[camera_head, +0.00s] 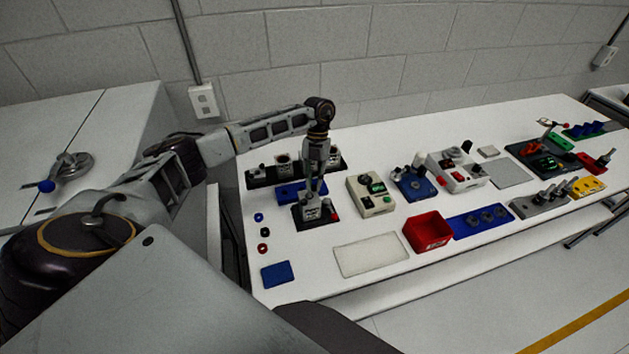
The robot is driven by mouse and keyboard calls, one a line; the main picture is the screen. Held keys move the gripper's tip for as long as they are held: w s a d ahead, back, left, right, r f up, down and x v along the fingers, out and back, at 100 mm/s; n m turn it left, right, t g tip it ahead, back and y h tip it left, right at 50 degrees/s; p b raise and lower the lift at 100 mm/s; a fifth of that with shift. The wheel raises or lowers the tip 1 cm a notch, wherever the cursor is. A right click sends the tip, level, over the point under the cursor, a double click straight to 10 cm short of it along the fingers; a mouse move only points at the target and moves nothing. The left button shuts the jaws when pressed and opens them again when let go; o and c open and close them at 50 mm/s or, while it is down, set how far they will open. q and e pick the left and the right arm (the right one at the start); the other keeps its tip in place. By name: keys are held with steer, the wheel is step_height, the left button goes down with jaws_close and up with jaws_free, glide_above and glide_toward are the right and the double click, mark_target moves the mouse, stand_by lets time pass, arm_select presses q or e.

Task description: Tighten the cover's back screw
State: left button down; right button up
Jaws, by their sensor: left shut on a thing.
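A small light grey servo unit (311,209) stands upright on a black base (318,223) at the left part of the white workbench. My left gripper (314,190) comes down from above, pointing down at the back of the unit's top. Its fingers are shut on what looks to be the back screw of the cover. The screw itself is hidden by the fingers and too small to make out. How far the screw is seated cannot be told. My right gripper is not in view.
A black rack with grey parts (261,174) and a blue block (288,192) stand close behind. A cream control box (377,205) stands to the right. A red bin (427,232) and an empty cream mat (371,256) lie in front. Small rings (263,232) lie at left.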

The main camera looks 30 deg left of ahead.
arm_select(q)
steer(key=shift+d+f+m+y+b, duration=0.15)
steer(key=shift+m+y+b, duration=0.45)
steer(key=shift+m+b, duration=0.9)
steer(key=shift+d+m+y+b, duration=0.1)
steer(key=shift+m+y+b, duration=0.5)
steer(key=shift+m, duration=1)
steer(key=shift+r, duration=0.2)
steer(key=c, duration=1.3)
jaws_free()
steer(key=shift+w, duration=0.1)
steer(key=shift+v, duration=5.95)
